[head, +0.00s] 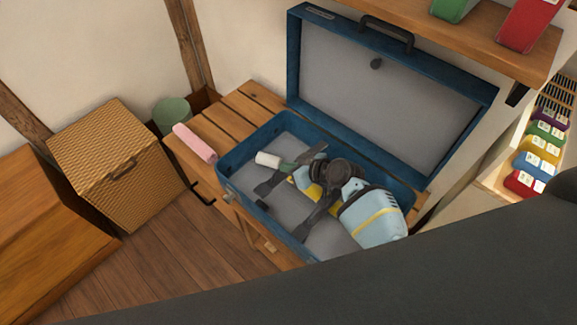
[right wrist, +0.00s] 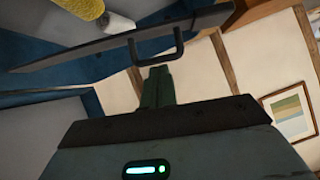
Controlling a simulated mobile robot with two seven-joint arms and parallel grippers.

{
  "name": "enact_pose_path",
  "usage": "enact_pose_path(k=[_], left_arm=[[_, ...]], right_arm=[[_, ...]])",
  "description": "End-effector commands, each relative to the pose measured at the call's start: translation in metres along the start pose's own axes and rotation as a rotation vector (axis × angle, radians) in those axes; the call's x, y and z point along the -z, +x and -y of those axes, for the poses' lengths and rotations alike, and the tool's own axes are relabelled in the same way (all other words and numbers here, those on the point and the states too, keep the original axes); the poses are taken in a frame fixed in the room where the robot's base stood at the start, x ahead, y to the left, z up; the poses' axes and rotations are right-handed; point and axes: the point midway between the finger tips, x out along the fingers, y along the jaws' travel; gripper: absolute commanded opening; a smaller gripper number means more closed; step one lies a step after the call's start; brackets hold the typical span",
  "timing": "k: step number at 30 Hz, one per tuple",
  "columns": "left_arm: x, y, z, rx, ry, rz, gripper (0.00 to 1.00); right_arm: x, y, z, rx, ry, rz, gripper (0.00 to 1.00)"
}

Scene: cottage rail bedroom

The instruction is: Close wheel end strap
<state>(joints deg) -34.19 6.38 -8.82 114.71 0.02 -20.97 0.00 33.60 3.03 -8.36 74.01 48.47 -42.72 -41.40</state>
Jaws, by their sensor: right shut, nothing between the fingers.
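The open blue case (head: 228,172) lies on a slatted wooden bench, its lid standing up at the back. Dark flat strap pieces lie inside, one (head: 268,187) at the left and one (head: 317,217) towards the front; which is the wheel end strap I cannot tell. My right gripper (right wrist: 157,75) is shut and empty. In the right wrist view its tip is close to a black U-shaped loop (right wrist: 156,59) on a dark strip; whether they touch is unclear. My left gripper is out of view.
A pink roll (head: 195,143) lies on the bench (head: 226,111). A wooden shelf (head: 470,37) overhangs the lid's right. A wicker box (head: 110,165) stands left.

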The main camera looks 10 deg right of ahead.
Motion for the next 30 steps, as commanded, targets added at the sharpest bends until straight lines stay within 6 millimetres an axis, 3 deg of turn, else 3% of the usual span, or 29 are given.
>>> enact_pose_path(k=[7,15,30], left_arm=[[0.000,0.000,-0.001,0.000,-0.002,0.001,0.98],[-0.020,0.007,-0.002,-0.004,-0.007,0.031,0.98],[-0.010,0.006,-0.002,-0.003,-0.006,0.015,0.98]], right_arm=[[0.000,0.000,0.000,-0.001,-0.002,0.000,0.00],[-0.026,0.016,0.006,-0.061,-0.091,0.003,0.00],[-0.020,0.014,0.006,-0.065,-0.098,-0.002,0.00]])
